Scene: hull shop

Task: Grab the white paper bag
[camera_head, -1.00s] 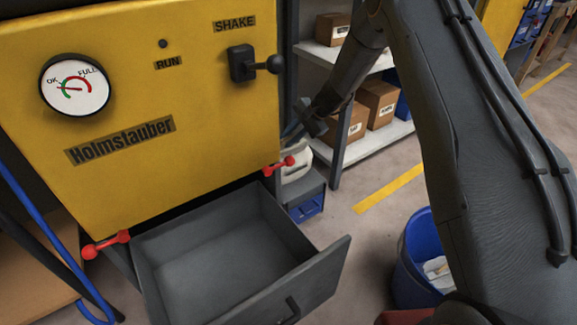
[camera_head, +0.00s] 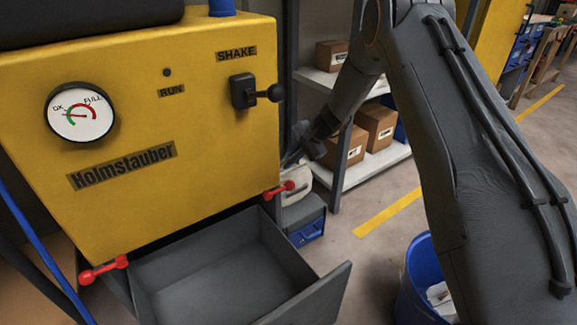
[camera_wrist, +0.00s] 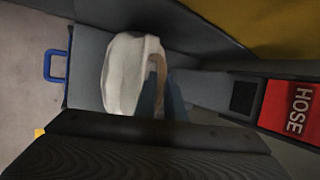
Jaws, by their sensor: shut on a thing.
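The white paper bag (camera_wrist: 125,75) shows in the wrist view, left of centre, with a tan strip along its right side. My gripper (camera_wrist: 161,92) is shut on the bag at that side; its blue-grey fingers cover part of the tan strip. In the head view the bag (camera_head: 297,190) is mostly hidden behind the yellow machine's edge and a red knob. It is low beside the machine, just above a grey box with a blue front (camera_head: 306,232). My gripper (camera_head: 291,158) reaches down to it there, its tips hard to make out.
The yellow machine (camera_head: 215,150) has an open grey drawer (camera_head: 215,265) in front. A shelf (camera_head: 365,165) with cardboard boxes stands behind my arm. A blue bin (camera_head: 412,285) with white contents is at lower right. A red HOSE label (camera_wrist: 292,105) is close right in the wrist view.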

